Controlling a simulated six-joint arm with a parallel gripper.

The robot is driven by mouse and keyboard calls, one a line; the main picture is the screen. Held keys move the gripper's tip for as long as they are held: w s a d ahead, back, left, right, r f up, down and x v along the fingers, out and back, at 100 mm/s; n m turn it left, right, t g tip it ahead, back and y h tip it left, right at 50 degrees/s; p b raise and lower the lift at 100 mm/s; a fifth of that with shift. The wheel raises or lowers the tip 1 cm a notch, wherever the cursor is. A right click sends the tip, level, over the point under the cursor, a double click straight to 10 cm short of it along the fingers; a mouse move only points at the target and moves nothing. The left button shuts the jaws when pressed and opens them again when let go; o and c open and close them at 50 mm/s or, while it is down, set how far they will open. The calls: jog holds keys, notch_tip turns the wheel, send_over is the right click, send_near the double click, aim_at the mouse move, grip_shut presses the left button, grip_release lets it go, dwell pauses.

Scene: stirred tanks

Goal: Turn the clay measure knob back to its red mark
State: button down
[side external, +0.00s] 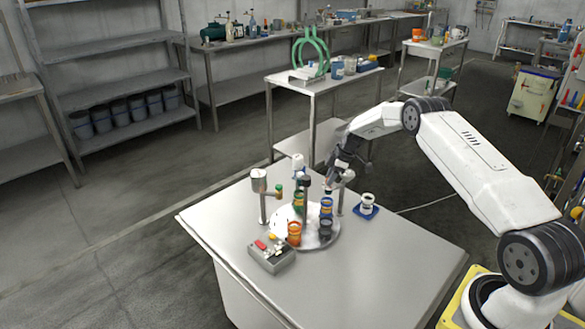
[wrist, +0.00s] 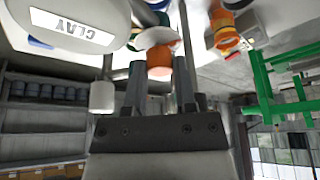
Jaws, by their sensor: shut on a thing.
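The clay measure, a pale rounded body with a CLAY label (wrist: 70,28), fills the upper left of the wrist view, which appears upside down. In the side view my gripper (side external: 336,178) is at the far side of the round tray, close beside a post-mounted pale vessel (side external: 346,177). The wrist view shows the two dark fingers of my gripper (wrist: 158,85) pointing away, with an orange and white jar-like shape (wrist: 160,58) seen between them. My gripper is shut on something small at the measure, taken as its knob. The knob and red mark are not clearly visible.
The round tray (side external: 318,241) holds several coloured jars near my gripper. A grey box with coloured parts (side external: 271,255) sits in front. A cup on a post (side external: 258,181) stands at left, and a white jar on a blue base (side external: 367,203) at right. The table's front right is clear.

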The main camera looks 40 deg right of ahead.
jog(key=shift+c, duration=2.1)
grip_release()
jog(key=shift+r, duration=0.1)
jog(key=v, duration=0.7)
jog(key=shift+r, duration=0.35)
